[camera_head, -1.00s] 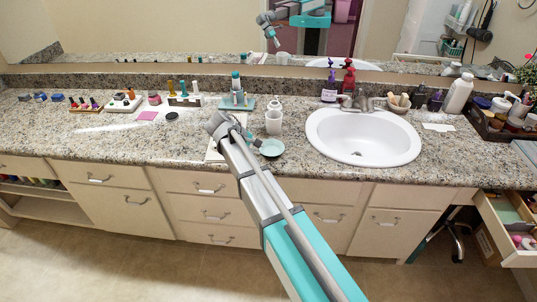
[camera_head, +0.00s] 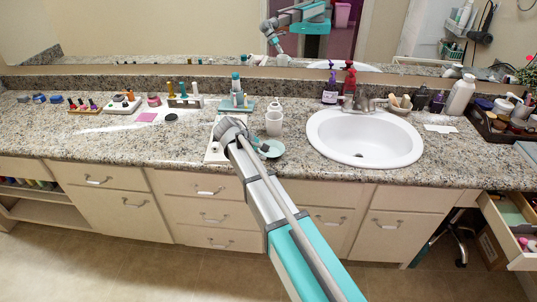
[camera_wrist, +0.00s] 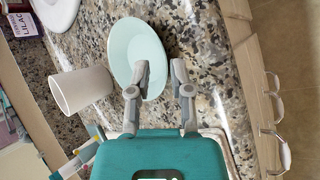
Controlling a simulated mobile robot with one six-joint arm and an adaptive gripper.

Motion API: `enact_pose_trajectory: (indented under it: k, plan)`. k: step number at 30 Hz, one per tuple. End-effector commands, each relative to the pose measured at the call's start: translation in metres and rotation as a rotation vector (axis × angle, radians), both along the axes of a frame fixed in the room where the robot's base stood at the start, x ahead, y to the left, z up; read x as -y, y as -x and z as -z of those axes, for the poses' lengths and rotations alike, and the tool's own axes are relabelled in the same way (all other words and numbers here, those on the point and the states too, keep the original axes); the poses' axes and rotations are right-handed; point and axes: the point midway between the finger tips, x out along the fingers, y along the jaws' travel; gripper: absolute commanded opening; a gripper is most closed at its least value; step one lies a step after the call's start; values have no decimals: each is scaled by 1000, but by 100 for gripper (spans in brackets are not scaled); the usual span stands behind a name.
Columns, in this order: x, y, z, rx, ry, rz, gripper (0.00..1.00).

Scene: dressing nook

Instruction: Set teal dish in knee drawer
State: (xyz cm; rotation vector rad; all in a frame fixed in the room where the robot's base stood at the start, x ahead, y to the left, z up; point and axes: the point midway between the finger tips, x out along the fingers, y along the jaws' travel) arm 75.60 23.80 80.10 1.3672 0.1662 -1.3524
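The teal dish (camera_head: 274,150) sits on the granite counter in front of the white cup, left of the sink. In the wrist view the dish (camera_wrist: 127,42) lies just ahead of my gripper (camera_wrist: 161,68). The gripper is open and empty. One finger overlaps the dish in the picture and the other is outside its rim, so the rim runs between them; I cannot tell whether they touch it. In the head view my gripper (camera_head: 258,145) is partly hidden by my wrist, at the dish's left side. An open drawer (camera_head: 507,236) at the far right holds several small items.
The white cup (camera_head: 274,124) stands close behind the dish; it also shows in the wrist view (camera_wrist: 82,89). A pale tray (camera_head: 215,151) lies under my wrist. The sink (camera_head: 363,137) is to the right. A dark tray of cosmetics (camera_head: 490,127) sits at the counter's right end.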

Motion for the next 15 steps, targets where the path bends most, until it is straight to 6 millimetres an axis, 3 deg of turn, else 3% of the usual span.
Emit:
enact_pose_trajectory:
  k: [6, 15]
  plan:
    - [12, -6, 18, 1, 0, 1, 27]
    - [17, -9, 22, 1, 0, 1, 27]
